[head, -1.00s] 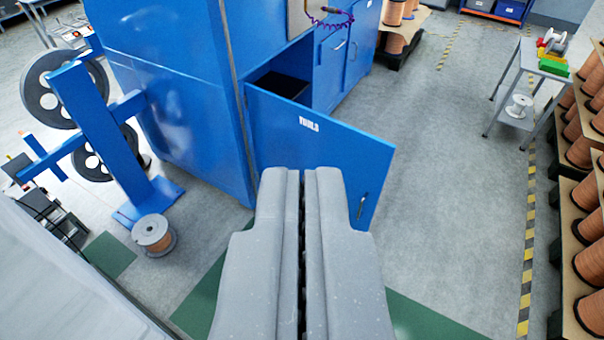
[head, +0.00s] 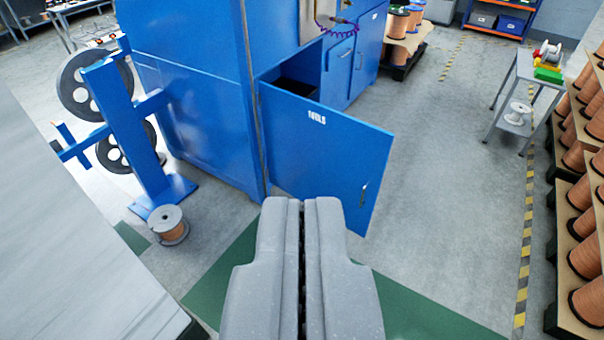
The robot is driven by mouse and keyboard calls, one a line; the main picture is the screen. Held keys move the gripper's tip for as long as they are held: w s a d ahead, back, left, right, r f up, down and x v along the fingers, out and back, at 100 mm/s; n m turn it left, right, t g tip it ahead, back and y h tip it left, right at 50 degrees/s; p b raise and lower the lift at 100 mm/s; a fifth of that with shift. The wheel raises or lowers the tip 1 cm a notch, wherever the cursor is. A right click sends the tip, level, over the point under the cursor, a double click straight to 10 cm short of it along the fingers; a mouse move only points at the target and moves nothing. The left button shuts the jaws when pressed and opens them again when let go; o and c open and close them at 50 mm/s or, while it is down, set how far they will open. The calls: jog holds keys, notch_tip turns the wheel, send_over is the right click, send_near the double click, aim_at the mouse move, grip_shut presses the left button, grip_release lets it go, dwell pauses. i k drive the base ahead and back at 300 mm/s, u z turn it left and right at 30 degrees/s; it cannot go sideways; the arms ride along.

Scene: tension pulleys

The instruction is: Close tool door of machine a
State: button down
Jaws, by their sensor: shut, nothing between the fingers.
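The tool door (head: 325,150) is a blue panel with a white "TOOLS" label near its top and a small handle (head: 364,194) near its right edge. It stands open, swung out from the blue machine (head: 205,100), with a dark compartment (head: 299,88) showing behind it. My gripper (head: 301,203) is grey and shut, with nothing in it. It points toward the door from the bottom middle of the view. Its tips overlap the door's lower edge in the picture; I cannot tell whether they touch it.
A blue pulley stand (head: 127,125) and a wire spool (head: 169,226) are on the left. A pale grey surface (head: 65,230) fills the lower left. Racks of copper spools (head: 585,200) line the right, with a small cart (head: 518,95) farther back. The floor right of the door is clear.

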aim_at(313, 150)
jog(key=u, duration=0.05)
jog(key=k, duration=0.4)
jog(key=z, duration=0.1)
jog(key=i, duration=1.5)
jog(key=z, duration=0.7)
jog(key=i, duration=0.35)
jog(key=z, duration=0.25)
